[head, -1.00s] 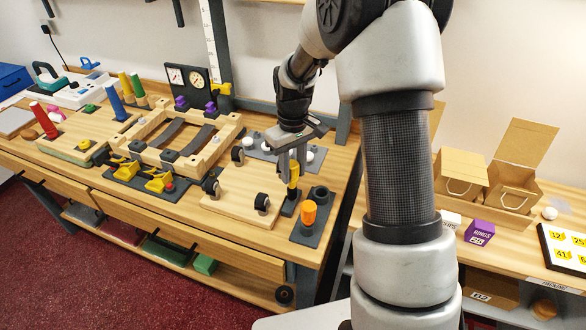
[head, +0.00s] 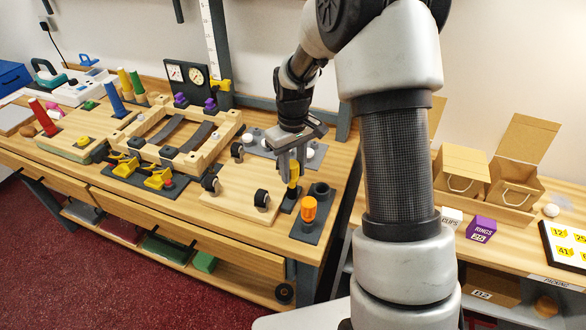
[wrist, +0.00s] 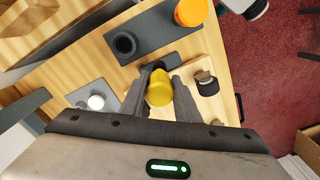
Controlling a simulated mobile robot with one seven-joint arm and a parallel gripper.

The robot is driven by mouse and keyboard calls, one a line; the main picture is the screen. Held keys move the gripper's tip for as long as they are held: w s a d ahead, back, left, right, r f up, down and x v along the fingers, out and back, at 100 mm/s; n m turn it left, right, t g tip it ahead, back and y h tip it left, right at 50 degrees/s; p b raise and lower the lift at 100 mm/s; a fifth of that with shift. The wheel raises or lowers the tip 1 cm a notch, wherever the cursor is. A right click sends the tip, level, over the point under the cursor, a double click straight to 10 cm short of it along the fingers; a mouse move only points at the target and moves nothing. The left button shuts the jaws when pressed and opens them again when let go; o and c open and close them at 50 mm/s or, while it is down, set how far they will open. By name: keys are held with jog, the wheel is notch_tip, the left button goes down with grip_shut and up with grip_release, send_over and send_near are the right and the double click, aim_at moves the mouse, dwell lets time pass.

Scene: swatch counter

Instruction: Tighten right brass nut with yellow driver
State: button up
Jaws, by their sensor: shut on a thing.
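The yellow driver (head: 293,173) stands upright at the right end of the workbench, over a narrow dark base. My gripper (head: 291,165) is over it from above, with its fingers on either side of the yellow handle. In the wrist view the round yellow driver top (wrist: 159,92) sits between the two fingers (wrist: 160,96), which are shut on it. The driver's lower end is hidden in the wrist view; I cannot tell if it is still in its base. I cannot make out the right brass nut for certain in either view.
An orange-handled tool (head: 308,208) stands close by on a dark plate (head: 312,230) with an open round socket. A wooden board with black wheels (head: 240,195) lies left of my gripper. A wooden frame (head: 150,140) with dark straps lies farther left.

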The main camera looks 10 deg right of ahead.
dwell(0.4)
jog(key=m, duration=0.3)
jog(key=shift+a+b, duration=0.1)
jog(key=shift+b, duration=0.2)
jog(key=m, duration=0.4)
jog(key=shift+a, duration=0.1)
jog(key=m+p, duration=0.1)
jog(key=m, duration=0.5)
jog(key=shift+a+r, duration=0.1)
jog(key=shift+w+m, duration=0.1)
jog(key=shift+m, duration=0.9)
jog(key=o, duration=0.9)
